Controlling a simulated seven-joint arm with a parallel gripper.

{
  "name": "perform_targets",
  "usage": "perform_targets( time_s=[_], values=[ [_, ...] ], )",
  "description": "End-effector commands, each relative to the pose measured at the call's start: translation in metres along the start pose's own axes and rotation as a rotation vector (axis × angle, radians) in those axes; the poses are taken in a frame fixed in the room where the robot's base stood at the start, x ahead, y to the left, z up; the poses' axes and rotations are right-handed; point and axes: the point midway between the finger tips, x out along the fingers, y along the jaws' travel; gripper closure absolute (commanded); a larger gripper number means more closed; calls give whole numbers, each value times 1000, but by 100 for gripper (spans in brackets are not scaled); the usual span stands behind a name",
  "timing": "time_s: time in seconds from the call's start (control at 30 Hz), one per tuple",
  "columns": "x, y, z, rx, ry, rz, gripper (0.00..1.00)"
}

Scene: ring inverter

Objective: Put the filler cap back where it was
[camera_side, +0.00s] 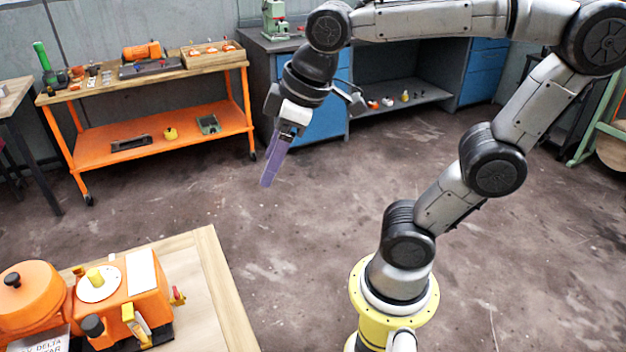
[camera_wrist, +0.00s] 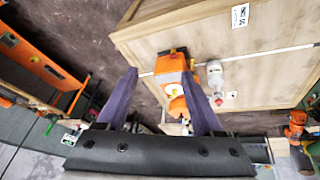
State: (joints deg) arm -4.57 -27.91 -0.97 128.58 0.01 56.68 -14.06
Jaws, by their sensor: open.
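An orange machine (camera_side: 135,284) sits on a wooden table at the lower left of the side view; it also shows between my fingers in the wrist view (camera_wrist: 170,65). On it are a yellow knob (camera_side: 95,277) on a white disc (camera_side: 98,289), a black cap-like piece (camera_side: 92,325) at the front and a black knob (camera_side: 12,279) on an orange dome (camera_side: 30,298). I cannot tell which piece is the filler cap. My gripper (camera_side: 267,183) hangs in the air, well above and away from the machine. Its purple fingers stand apart and empty in the wrist view (camera_wrist: 160,73).
The wooden table (camera_side: 218,275) has bare room along its right side. A clear bottle (camera_wrist: 216,78) stands near the machine in the wrist view. An orange cart (camera_side: 160,133) with tools and a grey-blue workbench (camera_side: 400,95) stand behind. The floor between is clear.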

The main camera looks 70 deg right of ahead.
Motion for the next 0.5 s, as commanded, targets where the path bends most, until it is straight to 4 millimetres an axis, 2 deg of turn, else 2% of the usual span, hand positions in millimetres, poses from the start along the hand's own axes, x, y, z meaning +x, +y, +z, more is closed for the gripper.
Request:
perform_targets(
  time_s=[0.03, 0.1, 0.2, 0.33, 0.5],
  values=[
    [1, -1, 21, 73, 19, 13, 32],
    [4, -2, 42, 159, 38, 25, 32],
    [10, -4, 64, 251, 59, 37, 32],
    [14, -6, 77, 310, 75, 44, 32],
    [15, -6, 79, 322, 75, 45, 32]
  ],
)
